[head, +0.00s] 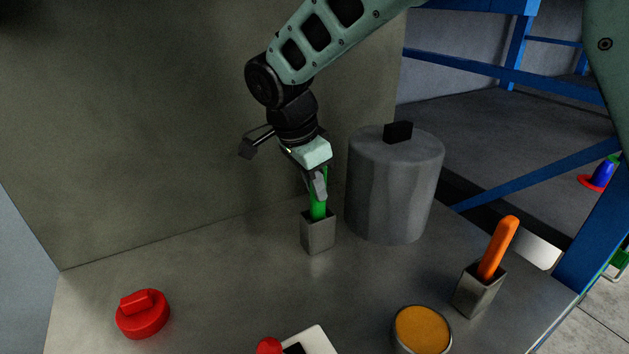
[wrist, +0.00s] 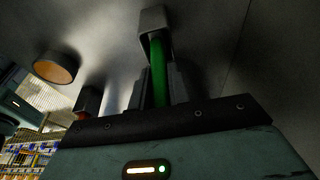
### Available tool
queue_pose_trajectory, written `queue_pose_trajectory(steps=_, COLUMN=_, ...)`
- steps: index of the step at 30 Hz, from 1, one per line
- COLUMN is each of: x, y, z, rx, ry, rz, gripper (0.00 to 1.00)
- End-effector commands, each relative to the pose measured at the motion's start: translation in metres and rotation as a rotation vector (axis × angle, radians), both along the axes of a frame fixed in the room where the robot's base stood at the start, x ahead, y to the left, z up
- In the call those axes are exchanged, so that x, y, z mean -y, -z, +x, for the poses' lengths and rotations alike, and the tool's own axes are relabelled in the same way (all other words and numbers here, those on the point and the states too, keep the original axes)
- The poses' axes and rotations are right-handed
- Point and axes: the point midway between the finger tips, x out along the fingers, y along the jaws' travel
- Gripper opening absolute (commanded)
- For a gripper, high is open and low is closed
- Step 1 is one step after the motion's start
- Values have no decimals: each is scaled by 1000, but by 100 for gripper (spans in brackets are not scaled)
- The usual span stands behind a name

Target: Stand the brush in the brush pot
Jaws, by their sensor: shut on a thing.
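A green brush (head: 318,207) stands upright with its lower end inside a square grey metal pot (head: 318,235) on the table. In the wrist view the green brush (wrist: 158,70) runs from between my fingers into the mouth of the grey pot (wrist: 153,22). My gripper (head: 318,185) is shut on the brush's upper part, above the pot's rim. In the wrist view my gripper's fingers (wrist: 158,85) lie on both sides of the brush. The brush's lower end is hidden inside the pot.
A large grey lidded canister (head: 394,190) stands close right of the pot. A second grey pot (head: 478,292) holds an orange handle (head: 499,245) at the right. A round tin with orange-brown contents (head: 422,331) and a red lid-like thing (head: 143,315) are nearer the front.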

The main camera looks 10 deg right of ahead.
Motion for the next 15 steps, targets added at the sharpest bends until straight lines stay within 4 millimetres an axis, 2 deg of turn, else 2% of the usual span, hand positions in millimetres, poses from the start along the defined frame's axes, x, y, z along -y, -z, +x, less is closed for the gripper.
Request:
queue_pose_trajectory(steps=7, x=0, y=0, z=0, rx=0, ry=0, rz=0, gripper=0)
queue_pose_trajectory(steps=8, x=0, y=0, z=0, rx=0, ry=0, rz=0, gripper=26)
queue_pose_trajectory(steps=9, x=0, y=0, z=0, rx=0, ry=0, rz=0, gripper=37)
queue_pose_trajectory(steps=10, x=0, y=0, z=0, rx=0, ry=0, rz=0, gripper=43)
queue_pose_trajectory(steps=15, x=0, y=0, z=0, rx=0, ry=0, rz=0, gripper=43)
